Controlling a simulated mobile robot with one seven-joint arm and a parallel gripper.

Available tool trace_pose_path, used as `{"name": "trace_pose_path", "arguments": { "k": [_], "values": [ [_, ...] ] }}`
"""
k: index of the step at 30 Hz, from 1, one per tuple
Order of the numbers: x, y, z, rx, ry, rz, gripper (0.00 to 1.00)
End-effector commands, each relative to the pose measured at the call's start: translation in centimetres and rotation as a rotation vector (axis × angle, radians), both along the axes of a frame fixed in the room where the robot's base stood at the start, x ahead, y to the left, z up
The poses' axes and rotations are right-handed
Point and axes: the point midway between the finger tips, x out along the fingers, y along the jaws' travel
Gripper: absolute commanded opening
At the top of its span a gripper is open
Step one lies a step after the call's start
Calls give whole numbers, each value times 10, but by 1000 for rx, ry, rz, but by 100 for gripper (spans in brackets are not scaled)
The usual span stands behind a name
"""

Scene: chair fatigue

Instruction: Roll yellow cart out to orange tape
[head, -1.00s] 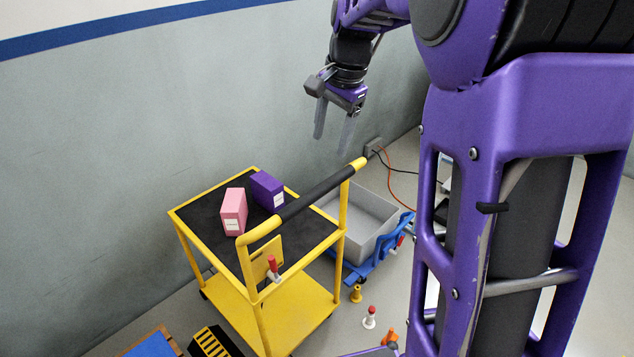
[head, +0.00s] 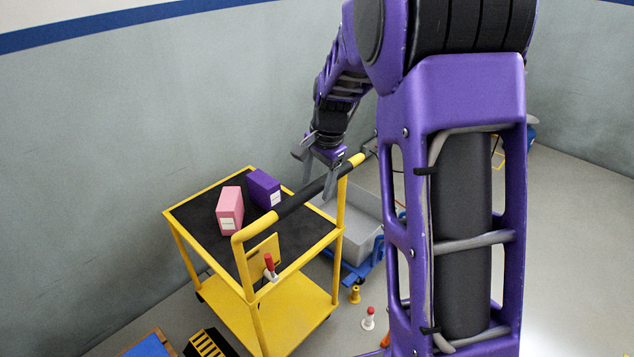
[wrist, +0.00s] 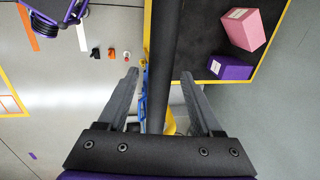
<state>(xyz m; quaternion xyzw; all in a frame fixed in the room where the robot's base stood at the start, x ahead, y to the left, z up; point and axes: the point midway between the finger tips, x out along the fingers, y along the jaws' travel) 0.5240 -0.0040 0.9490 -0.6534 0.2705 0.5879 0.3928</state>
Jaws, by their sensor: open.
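The yellow cart (head: 300,312) stands by the wall, with a black top and a raised push handle (head: 300,200) with a black grip. My gripper (head: 317,178) is open, pointing down at the far part of the handle. In the wrist view the black handle bar (wrist: 163,50) runs between my two open fingers (wrist: 159,78); I cannot tell whether they reach down around it. A pink box (head: 230,210) and a purple box (head: 264,188) sit on the cart's top. An orange strip (wrist: 27,27), likely the orange tape, lies on the floor at the wrist view's upper left.
A grey bin (head: 350,225) on a blue frame (head: 360,268) stands beyond the cart. A red-handled clamp (head: 269,267) is on the cart's handle side.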

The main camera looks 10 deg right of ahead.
Motion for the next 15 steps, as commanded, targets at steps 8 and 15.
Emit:
{"name": "trace_pose_path", "arguments": {
  "k": [8,15],
  "values": [
    [0,0,0,0,0,0,42],
    [0,0,0,0,0,0,0]
  ]
}}
